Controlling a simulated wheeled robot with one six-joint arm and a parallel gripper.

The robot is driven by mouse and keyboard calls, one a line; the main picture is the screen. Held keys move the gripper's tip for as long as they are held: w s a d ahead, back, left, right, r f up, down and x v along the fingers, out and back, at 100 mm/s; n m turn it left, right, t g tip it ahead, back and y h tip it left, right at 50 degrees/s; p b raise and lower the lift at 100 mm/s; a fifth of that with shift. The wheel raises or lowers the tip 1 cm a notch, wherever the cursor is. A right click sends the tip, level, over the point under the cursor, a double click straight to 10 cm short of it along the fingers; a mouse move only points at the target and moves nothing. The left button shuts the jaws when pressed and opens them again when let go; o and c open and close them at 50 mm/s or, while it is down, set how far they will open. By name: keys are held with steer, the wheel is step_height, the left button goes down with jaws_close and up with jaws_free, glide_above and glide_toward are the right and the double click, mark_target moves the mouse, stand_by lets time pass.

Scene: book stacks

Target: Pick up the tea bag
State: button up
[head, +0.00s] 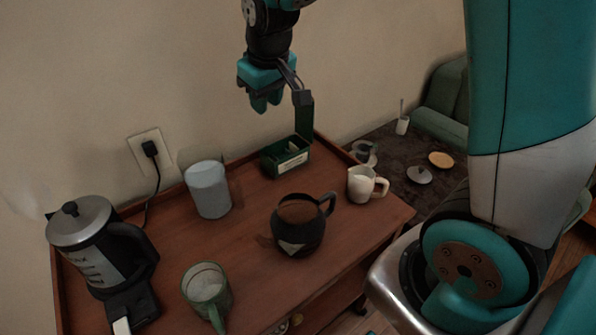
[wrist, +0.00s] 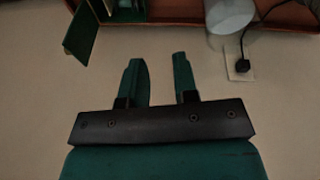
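A green box (head: 272,168) with its lid (head: 304,120) raised stands at the back edge of the wooden cart. Its contents are too small to make out in the head view, and I cannot single out a tea bag. In the wrist view the box's raised lid (wrist: 82,36) shows at the upper left, with thin upright items (wrist: 122,5) at the top edge. My gripper (head: 262,105) hangs in the air above and slightly left of the box, near the wall. In the wrist view its two green fingers (wrist: 159,60) are apart with nothing between them.
The cart top (head: 239,225) also holds a kettle (head: 88,235), a grey-white canister (head: 208,190), a green mug (head: 206,285), a dark pot (head: 298,235) and a white pitcher (head: 361,184). A plug and cord (head: 150,149) are on the wall. Bare wood lies between the canister and pot.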

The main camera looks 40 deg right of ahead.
steer(key=w+d+f+m+h+b, duration=0.2)
steer(key=w+d+f+h+b, duration=0.1)
steer(key=w+d+f, duration=0.55)
glide_above(293, 145)
steer(key=s+a, duration=0.2)
step_height(293, 145, down, 11)
steer(key=x, duration=0.5)
steer(key=shift+w+d+f, duration=0.1)
steer(key=shift+d+f, duration=0.1)
jaws_close()
